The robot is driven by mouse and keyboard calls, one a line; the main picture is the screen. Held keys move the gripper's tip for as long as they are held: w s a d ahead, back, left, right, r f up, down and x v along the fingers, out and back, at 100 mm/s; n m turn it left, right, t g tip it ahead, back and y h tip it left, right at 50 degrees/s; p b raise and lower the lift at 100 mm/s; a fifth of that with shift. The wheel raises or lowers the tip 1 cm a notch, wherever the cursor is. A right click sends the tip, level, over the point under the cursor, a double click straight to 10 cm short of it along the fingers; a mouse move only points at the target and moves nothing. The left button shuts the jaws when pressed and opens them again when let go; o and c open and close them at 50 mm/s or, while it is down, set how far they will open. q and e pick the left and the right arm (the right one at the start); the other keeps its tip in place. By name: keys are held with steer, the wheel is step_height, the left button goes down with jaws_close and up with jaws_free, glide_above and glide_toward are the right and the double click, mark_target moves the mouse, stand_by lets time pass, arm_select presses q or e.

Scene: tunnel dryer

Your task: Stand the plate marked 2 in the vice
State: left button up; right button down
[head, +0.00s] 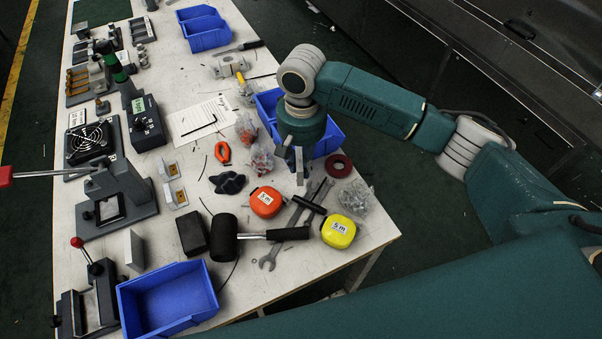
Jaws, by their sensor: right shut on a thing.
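My right gripper (294,160) points down over the right part of the white table, in front of the blue bins. It is shut on a thin pale grey piece (299,168), seen nearly edge-on; no number can be read on it. A dark vice-like fixture (104,290) with a red-knobbed lever stands at the table's lower left corner, far from this gripper. I cannot be sure it is the vice. Two small pale plates with tan marks, one upper (169,171) and one lower (176,193), lie left of centre; their marks are too small to read. My left gripper is not in view.
A blue bin (168,298) sits beside the fixture. A black mallet (224,238), an orange tape measure (266,201), a yellow one (338,231) and spanners crowd the near table. A lever press (118,192) stands at left. A paper sheet (200,117) lies mid-table.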

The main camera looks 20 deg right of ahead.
steer(key=shift+f, duration=2.45)
steer(key=c, duration=1.6)
jaws_free()
steer(key=shift+f, duration=0.1)
